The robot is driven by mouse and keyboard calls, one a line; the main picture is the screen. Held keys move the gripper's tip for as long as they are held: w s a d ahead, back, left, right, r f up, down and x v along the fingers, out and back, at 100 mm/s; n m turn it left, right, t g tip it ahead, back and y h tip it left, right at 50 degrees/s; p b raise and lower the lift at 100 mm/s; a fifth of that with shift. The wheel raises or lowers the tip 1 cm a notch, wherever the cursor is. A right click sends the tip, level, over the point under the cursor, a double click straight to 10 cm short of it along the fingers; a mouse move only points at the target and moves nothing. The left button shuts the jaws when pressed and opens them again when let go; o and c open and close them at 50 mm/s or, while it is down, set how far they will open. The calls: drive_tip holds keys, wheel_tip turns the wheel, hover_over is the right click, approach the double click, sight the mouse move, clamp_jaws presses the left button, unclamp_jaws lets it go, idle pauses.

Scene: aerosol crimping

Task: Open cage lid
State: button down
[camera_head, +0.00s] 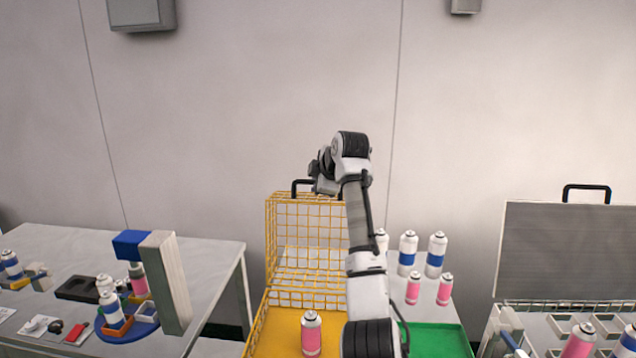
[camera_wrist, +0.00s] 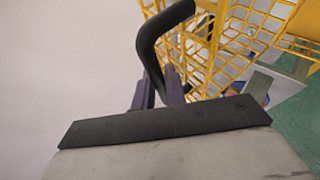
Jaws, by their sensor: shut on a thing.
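The yellow wire cage lid (camera_head: 290,232) stands upright at the back edge of the yellow cage (camera_head: 268,332), so the cage is open at the front. A black handle (camera_head: 297,183) sticks up from the lid's top edge. In the wrist view the handle (camera_wrist: 150,45) curves up between my fingers, with the yellow mesh (camera_wrist: 222,45) beyond it. My gripper (camera_wrist: 168,88) is shut on the handle. In the head view my gripper (camera_head: 314,184) is at the lid's top, with its fingers mostly hidden by my wrist. A pink can (camera_head: 311,333) stands in the cage.
Several blue-banded and pink cans (camera_head: 436,255) stand right of my arm, behind a green tray (camera_head: 437,340). A grey case (camera_head: 560,250) with a raised lid is at the far right. A table (camera_head: 210,255) with a grey-and-blue fixture (camera_head: 165,282) is at left. The wall is close behind.

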drive_tip(key=shift+f, duration=0.1)
drive_tip(key=c, duration=1.5)
unclamp_jaws()
drive_tip(key=shift+o, duration=0.2)
drive_tip(key=shift+s, duration=0.1)
drive_tip(key=b+v, duration=0.5)
drive_tip(key=v, duration=0.8)
drive_tip(key=shift+s+d+r, duration=0.15)
drive_tip(key=shift+s+r, duration=0.05)
drive_tip(key=shift+r, duration=0.1)
